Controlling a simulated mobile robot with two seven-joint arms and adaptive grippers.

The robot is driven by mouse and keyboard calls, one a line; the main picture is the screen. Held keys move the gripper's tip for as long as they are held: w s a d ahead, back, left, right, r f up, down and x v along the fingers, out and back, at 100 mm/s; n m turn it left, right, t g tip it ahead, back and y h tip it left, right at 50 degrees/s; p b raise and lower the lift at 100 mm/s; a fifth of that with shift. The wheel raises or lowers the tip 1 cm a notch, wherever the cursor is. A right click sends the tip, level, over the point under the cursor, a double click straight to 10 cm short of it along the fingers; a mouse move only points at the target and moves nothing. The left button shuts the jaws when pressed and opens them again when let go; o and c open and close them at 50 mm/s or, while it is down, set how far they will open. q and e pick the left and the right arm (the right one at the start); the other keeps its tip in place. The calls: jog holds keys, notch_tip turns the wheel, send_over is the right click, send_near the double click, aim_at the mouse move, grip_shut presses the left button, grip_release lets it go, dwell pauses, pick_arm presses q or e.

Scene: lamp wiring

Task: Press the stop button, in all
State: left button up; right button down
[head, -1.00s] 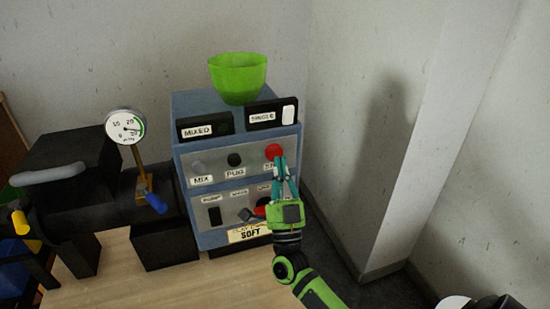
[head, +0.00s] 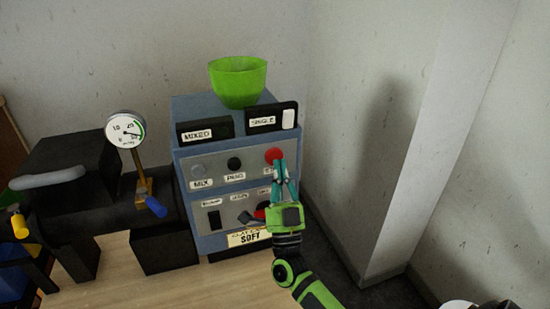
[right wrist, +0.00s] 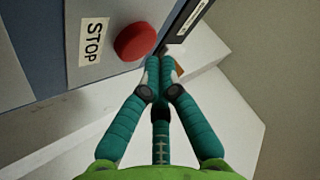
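The red stop button (head: 273,154) is at the upper right of the control panel on a blue-grey box (head: 215,158). In the right wrist view the button (right wrist: 135,42) is a round red knob beside a white STOP label (right wrist: 93,42). My right gripper (head: 282,164) is in front of the panel, just below and right of the button. In the right wrist view its teal fingertips (right wrist: 158,65) are together with nothing between them, close beside the button. I cannot tell whether they touch it. My left gripper is not in view.
A dark knob (head: 234,164) and a grey knob (head: 198,171) are left of the button. A red-marked switch sits below, partly hidden by my gripper. A green bowl (head: 238,82) stands on the box. A gauge (head: 125,128) and black machinery are at left. A wall is at right.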

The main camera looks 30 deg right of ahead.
jog(key=shift+w, duration=0.2)
dwell(0.4)
jog(key=shift+w+d, duration=0.1)
jog(key=shift+w, duration=0.15)
jog(key=shift+w+d+b, duration=0.1)
jog(key=shift+w+b, duration=0.3)
dwell(0.6)
jog(key=shift+w+d+r, duration=0.1)
jog(key=shift+r, duration=0.25)
dwell(0.6)
jog(key=shift+f, duration=0.1)
jog(key=shift+s+a+f, duration=0.25)
jog(key=shift+s, duration=0.4)
jog(key=shift+s+p, duration=0.1)
jog(key=shift+p, duration=0.25)
